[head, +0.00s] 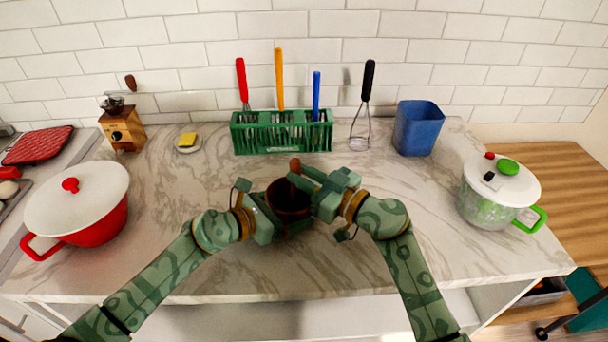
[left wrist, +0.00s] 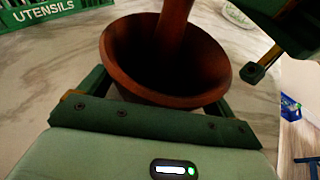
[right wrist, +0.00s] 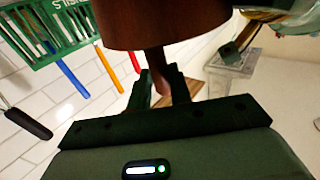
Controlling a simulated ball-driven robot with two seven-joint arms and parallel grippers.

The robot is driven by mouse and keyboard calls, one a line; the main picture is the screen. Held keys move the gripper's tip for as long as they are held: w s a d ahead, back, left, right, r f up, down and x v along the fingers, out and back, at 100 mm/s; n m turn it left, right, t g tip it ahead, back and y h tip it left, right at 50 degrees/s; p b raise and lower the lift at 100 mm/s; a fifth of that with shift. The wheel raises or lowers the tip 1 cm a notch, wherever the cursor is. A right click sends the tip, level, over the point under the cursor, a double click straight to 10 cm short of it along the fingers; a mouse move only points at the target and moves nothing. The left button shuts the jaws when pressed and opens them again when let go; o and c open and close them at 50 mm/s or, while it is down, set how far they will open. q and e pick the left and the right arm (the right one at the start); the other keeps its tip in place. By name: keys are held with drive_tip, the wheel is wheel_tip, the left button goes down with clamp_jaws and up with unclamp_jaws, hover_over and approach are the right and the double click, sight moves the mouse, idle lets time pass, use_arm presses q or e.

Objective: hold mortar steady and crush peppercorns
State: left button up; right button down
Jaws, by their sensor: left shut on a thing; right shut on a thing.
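The dark reddish-brown mortar (head: 288,197) stands upright near the counter's front middle. My left gripper (head: 272,216) is shut on it, with its fingers on either side of the bowl in the left wrist view, where the mortar (left wrist: 120,60) shows its open mouth. The brown wooden pestle (head: 295,165) stands in the mortar's mouth and also shows in the left wrist view (left wrist: 172,22). My right gripper (head: 312,186) is shut on the pestle; the right wrist view shows it between the fingers (right wrist: 160,85). The pestle's lower end and any peppercorns inside are hidden.
A red pot (head: 80,215) is left, a white pot (head: 490,210) right. A grinder (head: 122,128) and sponge dish (head: 188,148) stand back left.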

drive_tip(key=shift+r, duration=1.05)
wheel_tip(320, 180, up, 6)
drive_tip(key=shift+r, duration=0.15)
